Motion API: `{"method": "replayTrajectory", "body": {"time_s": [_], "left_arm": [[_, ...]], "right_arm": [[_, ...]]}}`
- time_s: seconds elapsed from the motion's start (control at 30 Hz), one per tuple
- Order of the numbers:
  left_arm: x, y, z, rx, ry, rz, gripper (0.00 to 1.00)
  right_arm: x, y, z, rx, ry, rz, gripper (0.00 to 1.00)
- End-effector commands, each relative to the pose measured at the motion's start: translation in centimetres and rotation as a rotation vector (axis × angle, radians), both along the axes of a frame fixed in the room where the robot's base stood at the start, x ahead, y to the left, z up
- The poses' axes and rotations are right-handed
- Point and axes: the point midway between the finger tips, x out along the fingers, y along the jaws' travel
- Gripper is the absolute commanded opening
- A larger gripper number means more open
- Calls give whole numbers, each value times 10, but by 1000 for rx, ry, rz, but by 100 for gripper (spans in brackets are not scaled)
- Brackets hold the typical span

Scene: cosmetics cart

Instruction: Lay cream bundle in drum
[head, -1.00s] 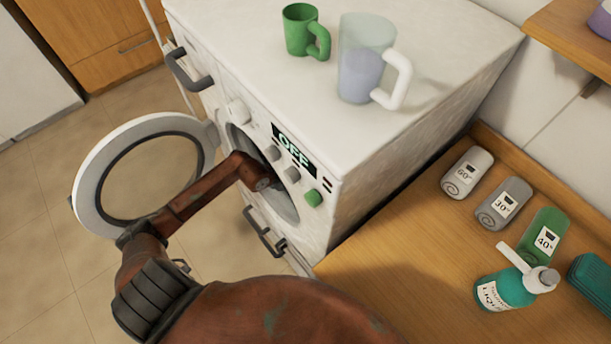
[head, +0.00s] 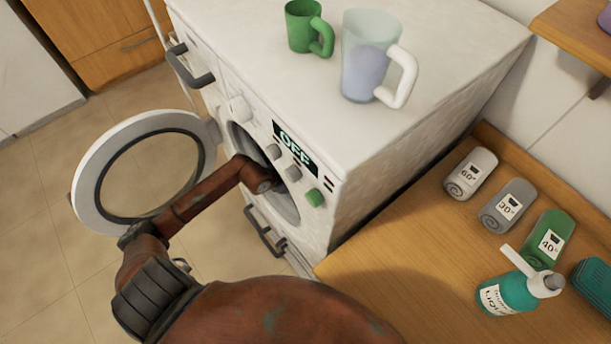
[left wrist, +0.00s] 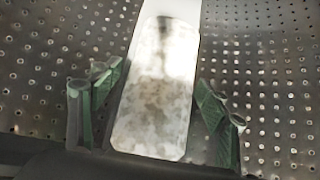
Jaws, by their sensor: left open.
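The washing machine's drum (left wrist: 265,70) fills the left wrist view as perforated metal. A pale, mottled bundle (left wrist: 152,105), which looks like the cream one, lies inside it with a bright white strip beyond. My left gripper (left wrist: 155,105) is open, one green-padded finger on each side of the bundle. Small gaps show beside it; whether the bundle touches the drum wall is hard to tell. In the head view my left arm reaches through the round drum opening (head: 286,207), which hides the gripper and bundle. My right gripper is not in view.
The round door (head: 88,180) stands open at the left. A green mug (head: 303,28) and a clear jug (head: 365,60) stand on the machine (head: 440,50). The wooden counter (head: 390,270) holds rolled bundles marked 60° (head: 470,173), 30° (head: 508,206) and 40° (head: 548,239), and a teal bottle (head: 510,293).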

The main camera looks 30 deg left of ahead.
Motion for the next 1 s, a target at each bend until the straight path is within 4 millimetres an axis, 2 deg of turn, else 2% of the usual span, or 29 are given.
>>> {"method": "replayTrajectory", "body": {"time_s": [0.23,0.43,0.57,0.8,1.0], "left_arm": [[-1,1,6,1,0,0,69],[-21,8,29,3,-2,-1,69],[-41,15,50,2,-2,0,69],[-69,24,79,1,0,0,69],[-80,28,88,0,0,0,69]], "right_arm": [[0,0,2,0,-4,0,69],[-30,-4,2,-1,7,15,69],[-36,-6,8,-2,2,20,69],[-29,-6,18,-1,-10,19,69],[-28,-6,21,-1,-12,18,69]]}}
